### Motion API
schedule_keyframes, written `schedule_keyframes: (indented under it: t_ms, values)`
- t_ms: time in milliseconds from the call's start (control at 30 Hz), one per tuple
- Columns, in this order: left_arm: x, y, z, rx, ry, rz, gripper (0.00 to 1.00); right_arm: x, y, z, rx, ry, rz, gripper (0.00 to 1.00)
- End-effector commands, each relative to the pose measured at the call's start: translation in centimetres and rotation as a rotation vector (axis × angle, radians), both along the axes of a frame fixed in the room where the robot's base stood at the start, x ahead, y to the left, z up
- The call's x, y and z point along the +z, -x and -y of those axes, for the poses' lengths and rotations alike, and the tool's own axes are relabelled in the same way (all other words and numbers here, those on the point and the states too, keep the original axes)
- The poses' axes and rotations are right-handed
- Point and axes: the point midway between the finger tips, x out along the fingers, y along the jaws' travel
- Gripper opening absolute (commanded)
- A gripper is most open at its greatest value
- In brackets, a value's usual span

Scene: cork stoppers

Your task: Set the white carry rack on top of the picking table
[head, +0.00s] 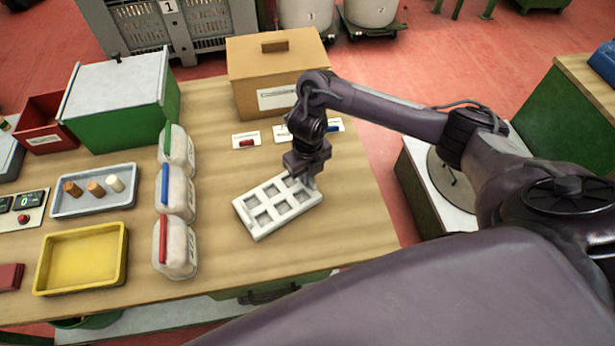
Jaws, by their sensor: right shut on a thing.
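The white carry rack (273,204) has several square openings, all of which look empty. It is level, over the bare right part of the wooden-topped table (345,222). I cannot tell whether it rests on the top or hangs just above it. My right gripper (304,180) points down and is shut on the rack at its far right edge; its fingertips are partly hidden. My left gripper is not in view.
Three white jugs (176,203) with coloured handles stand left of the rack. A grey tray (95,190) with corks, a yellow tray (82,258) and a green-and-white box (118,100) lie farther left. A cardboard box (275,72) stands behind. Bare wood surrounds the rack.

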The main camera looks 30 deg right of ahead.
Motion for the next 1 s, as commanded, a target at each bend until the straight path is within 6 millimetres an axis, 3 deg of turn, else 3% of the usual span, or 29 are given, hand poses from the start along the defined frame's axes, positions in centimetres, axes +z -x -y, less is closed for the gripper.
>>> schedule_keyframes:
  t_ms: [433,467,600,1000]
  values:
    - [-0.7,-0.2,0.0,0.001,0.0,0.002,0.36,-0.9,-0.1,0.0,-0.001,-0.001,0.002,0.0]
    - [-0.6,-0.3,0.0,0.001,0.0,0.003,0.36,-0.8,0.0,0.0,-0.001,0.0,0.001,0.12]
    - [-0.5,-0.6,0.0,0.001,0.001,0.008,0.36,-0.8,0.0,0.0,-0.001,0.0,0.001,0.31]
    - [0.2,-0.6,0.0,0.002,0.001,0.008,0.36,0.1,-0.1,0.0,0.0,0.001,0.003,0.32]
